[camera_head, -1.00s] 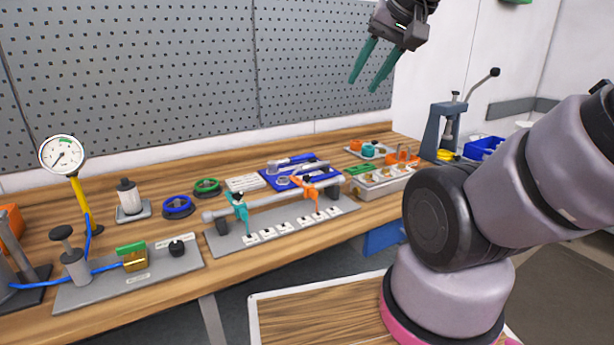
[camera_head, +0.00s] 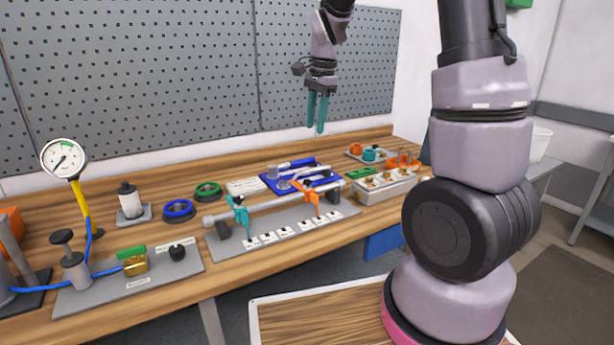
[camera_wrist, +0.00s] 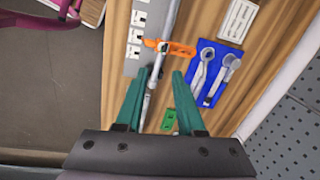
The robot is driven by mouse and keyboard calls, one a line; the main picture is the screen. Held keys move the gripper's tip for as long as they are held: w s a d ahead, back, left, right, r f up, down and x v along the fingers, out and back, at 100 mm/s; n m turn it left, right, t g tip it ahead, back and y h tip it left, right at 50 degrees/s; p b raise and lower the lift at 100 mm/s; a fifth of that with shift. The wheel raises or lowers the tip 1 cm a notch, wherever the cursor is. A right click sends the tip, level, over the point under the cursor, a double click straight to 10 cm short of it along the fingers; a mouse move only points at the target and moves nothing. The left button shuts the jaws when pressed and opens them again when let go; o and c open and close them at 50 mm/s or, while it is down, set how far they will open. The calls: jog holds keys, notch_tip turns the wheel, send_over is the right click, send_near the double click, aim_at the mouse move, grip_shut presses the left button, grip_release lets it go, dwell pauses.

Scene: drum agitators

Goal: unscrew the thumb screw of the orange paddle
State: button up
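The orange paddle (camera_head: 312,190) is mounted at the right part of a grey horizontal shaft (camera_head: 270,205) on a grey base plate (camera_head: 228,248). A dark knob-like piece shows at its top; the thumb screw is too small to make out clearly. A teal paddle (camera_head: 239,212) sits on the same shaft to its left. My gripper (camera_head: 318,130) is open and empty, its teal fingers pointing down, high above the bench near the orange paddle. In the wrist view the orange paddle (camera_wrist: 180,49) lies beyond the fingertips of my gripper (camera_wrist: 160,72).
A blue tray (camera_head: 329,185) with metal tools lies behind the shaft. A grey box (camera_head: 386,190) with small parts stands to the right. A valve plate (camera_head: 120,287) and a pressure gauge (camera_head: 64,158) stand at the left. The air around my gripper is clear.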

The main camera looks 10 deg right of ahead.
jog(key=m+g+h, duration=0.1)
jog(key=m, duration=0.1)
send_over(307, 180)
notch_tip(307, 180, down, 7)
notch_tip(307, 180, down, 10)
jog(key=shift+w+f, duration=0.15)
jog(key=shift+f, duration=0.05)
grip_shut()
